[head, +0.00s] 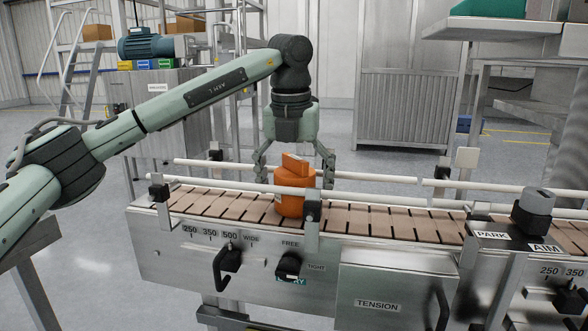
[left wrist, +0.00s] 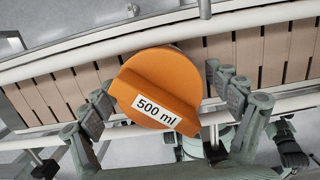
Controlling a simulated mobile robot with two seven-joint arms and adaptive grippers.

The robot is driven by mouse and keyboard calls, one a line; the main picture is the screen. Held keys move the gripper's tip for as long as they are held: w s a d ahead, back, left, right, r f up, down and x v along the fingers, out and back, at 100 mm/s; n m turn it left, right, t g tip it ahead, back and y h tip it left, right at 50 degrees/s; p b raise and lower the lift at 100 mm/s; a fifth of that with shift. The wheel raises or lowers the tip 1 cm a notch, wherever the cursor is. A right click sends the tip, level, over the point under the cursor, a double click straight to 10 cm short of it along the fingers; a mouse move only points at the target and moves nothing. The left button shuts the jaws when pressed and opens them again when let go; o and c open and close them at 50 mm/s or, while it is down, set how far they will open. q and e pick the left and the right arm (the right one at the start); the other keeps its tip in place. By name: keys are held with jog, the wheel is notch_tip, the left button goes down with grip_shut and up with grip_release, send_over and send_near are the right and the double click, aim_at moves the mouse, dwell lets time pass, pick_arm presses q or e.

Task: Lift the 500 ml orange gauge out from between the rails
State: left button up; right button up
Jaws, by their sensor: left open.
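The orange gauge (head: 290,190) stands upright on the conveyor (head: 400,222) between the two white rails. It is a round body with a raised grip bar on top. In the left wrist view the gauge (left wrist: 155,90) shows its "500 ml" label on the bar. My left gripper (head: 295,172) points down over the gauge, with its fingers apart on either side of it. In the left wrist view the fingers (left wrist: 160,108) flank the gauge, and gaps seem to show; contact cannot be told.
The near rail (head: 230,186) and far rail (head: 380,177) run along the belt. A clamp post (head: 312,212) stands just in front of the gauge. A grey knob piece (head: 537,202) stands at the right by the PARK and AIM labels. Black handles (head: 228,259) stick out of the front panel.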

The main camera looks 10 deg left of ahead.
pick_arm(q)
jog(key=shift+w+f, duration=0.1)
jog(key=shift+f, duration=0.3)
jog(key=shift+c, duration=0.4)
jog(key=c, duration=1.3)
jog(key=shift+r, duration=0.1)
jog(key=shift+r, duration=0.1)
